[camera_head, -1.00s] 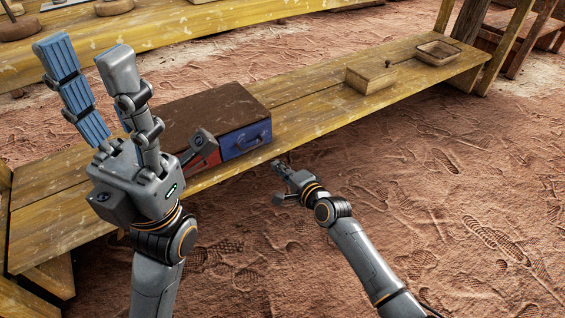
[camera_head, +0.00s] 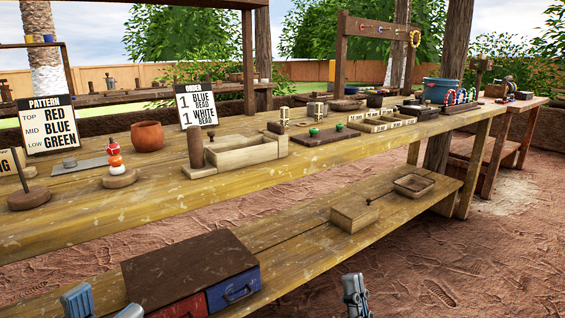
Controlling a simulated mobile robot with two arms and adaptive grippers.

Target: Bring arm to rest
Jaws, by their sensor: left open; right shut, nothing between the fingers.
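My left gripper (camera_head: 104,304) shows only as fingertips at the bottom left edge, in front of the low bench's drawer box. The fingertips are apart, with nothing seen between them; its palm and arm are out of frame. My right gripper (camera_head: 355,295) shows at the bottom edge, right of the drawer box and in front of the low bench. It is shut and empty; its arm is below the frame.
The low bench (camera_head: 300,238) bears a brown drawer box (camera_head: 190,265) with red and blue drawers, a wooden box (camera_head: 354,218) and a tray (camera_head: 414,186). The long upper table (camera_head: 240,190) holds signs, bowls, trays and beads. Bare dirt (camera_head: 470,260) lies open at right.

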